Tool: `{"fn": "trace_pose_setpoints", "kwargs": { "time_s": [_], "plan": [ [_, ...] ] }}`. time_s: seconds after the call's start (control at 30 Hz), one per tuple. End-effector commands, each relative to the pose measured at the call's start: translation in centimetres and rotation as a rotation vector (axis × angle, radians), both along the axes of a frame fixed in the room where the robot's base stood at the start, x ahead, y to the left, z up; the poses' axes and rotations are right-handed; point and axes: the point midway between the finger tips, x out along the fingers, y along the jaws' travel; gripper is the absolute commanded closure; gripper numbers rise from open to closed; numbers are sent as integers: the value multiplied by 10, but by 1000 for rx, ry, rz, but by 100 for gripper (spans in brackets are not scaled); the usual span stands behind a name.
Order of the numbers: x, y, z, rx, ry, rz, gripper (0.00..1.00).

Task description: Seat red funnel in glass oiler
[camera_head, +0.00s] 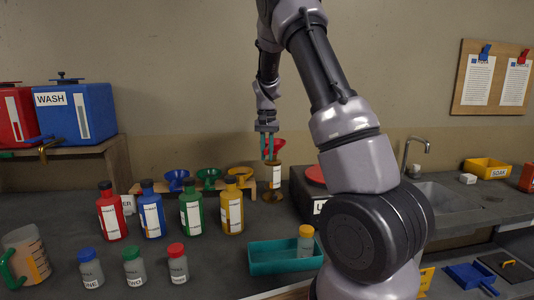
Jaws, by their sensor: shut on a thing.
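The red funnel (280,144) is at the fingertips of my gripper (268,146), which is shut on it. The funnel's wide mouth faces up and its lower part is partly hidden by the teal fingers. Directly below it stands the oiler (277,176), an upright container with a white label and a brass-coloured base, on the counter behind the bottles. The funnel's lower end is at the oiler's top in this view. I cannot tell whether its spout is inside the opening or only in front of or above it.
A wooden rack (250,192) with blue, green and yellow funnels stands left of the oiler. Red, blue, green and yellow bottles (232,212) stand before it. A teal tray (262,262) lies in front.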

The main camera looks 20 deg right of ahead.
Motion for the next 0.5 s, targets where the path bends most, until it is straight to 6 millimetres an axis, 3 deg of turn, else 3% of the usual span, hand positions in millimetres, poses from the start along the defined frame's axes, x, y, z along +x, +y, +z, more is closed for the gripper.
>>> {"fn": "trace_pose_setpoints", "kwargs": {
  "time_s": [0.27, 0.3, 0.37, 0.5],
  "plan": [
    [0, 0, -1, -1, -1, 0, 100],
    [0, 0, -1, -1, -1, 0, 65],
    [0, 0, -1, -1, -1, 0, 46],
    [0, 0, -1, -1, -1, 0, 46]
  ]
}}
